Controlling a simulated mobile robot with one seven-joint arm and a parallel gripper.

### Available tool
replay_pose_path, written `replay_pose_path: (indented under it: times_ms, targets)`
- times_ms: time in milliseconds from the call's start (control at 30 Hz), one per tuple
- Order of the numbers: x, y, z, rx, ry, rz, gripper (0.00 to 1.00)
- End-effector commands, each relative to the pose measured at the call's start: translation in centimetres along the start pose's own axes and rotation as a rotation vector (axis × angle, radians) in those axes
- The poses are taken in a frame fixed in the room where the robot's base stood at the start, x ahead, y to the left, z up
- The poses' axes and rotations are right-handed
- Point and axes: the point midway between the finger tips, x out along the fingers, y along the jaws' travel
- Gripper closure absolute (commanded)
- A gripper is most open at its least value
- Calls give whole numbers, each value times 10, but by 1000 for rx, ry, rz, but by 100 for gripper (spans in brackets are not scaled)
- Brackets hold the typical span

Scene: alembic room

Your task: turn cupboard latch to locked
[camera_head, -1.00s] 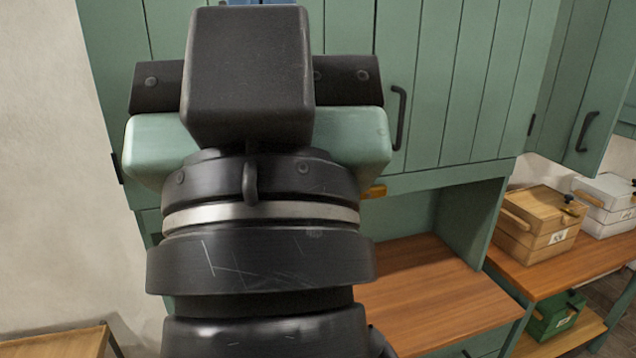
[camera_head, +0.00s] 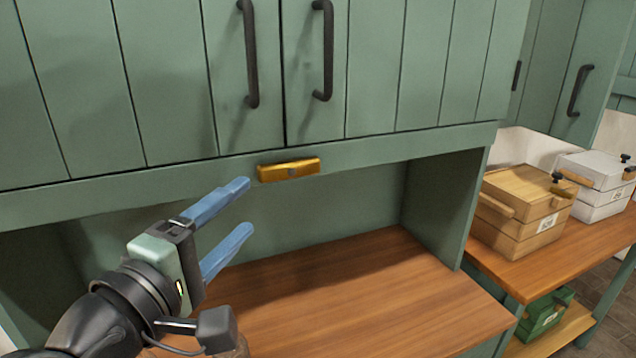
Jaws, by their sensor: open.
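The fingers appear clear of the latch. Both doors look shut, with black upright handles near their shared edge.
Below the rail is an open niche over a brown wooden counter (camera_head: 340,300). On the right, a wooden box (camera_head: 522,212) and a white box (camera_head: 597,185) stand on another worktop, with a green box (camera_head: 543,315) below. The niche's side panel (camera_head: 440,205) stands right of the latch.

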Motion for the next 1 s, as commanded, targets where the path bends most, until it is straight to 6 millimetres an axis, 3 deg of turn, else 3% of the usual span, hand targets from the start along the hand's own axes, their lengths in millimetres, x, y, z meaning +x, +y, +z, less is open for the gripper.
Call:
replay_pose_path:
  times_ms: [167,700,1000]
  targets:
    - [9,-5,1,-49,-23,-6,35]
    - [110,-4,3,-43,-21,-5,35]
    - [128,-5,3,-41,-19,-5,35]
